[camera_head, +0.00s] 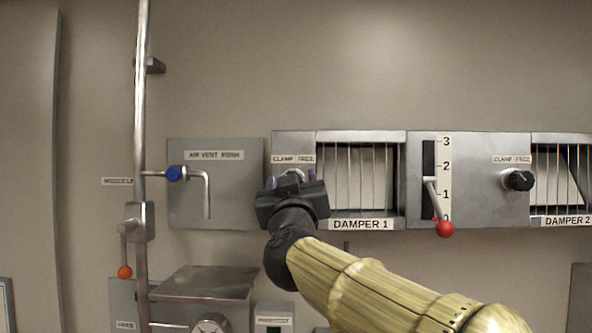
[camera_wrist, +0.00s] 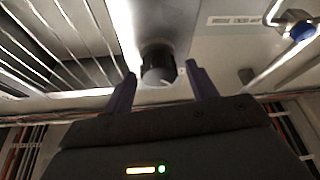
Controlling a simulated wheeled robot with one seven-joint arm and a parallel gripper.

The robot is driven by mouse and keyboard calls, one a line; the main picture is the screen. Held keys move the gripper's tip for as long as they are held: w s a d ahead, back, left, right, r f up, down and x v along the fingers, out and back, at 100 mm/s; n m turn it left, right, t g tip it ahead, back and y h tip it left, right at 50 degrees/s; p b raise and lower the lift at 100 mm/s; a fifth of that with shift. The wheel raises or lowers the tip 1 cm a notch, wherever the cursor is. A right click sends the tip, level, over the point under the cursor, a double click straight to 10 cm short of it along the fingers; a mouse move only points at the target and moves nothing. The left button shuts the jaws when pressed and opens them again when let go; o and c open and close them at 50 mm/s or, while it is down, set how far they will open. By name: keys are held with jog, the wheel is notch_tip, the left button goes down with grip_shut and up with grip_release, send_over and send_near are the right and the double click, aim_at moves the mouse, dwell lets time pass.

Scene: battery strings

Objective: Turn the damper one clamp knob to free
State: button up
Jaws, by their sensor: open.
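The damper one clamp knob is a dark round knob with a grey face (camera_wrist: 158,68) on a metal panel, under a "CLAMP FREE" label (camera_head: 293,159). In the head view my gripper (camera_head: 291,184) covers most of it. In the wrist view the knob shows between the two purple fingertips of my gripper (camera_wrist: 163,82). The fingers are open, with a gap on each side of the knob. I cannot tell how far the tips reach along it. The knob's pointer setting is not readable.
Right of the knob is the barred damper 1 opening (camera_head: 358,175), then a red-ended lever (camera_head: 444,228) on a numbered scale. The damper 2 knob (camera_head: 518,180) is further right. Left are the blue-hubbed vent handle (camera_head: 175,173) and a vertical pipe (camera_head: 140,90).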

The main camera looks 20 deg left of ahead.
jog(key=shift+w+a+r, duration=0.2)
jog(key=shift+w+r, duration=0.05)
jog(key=shift+w, duration=0.3)
jog(key=c, duration=1)
jog(key=shift+o, duration=0.2)
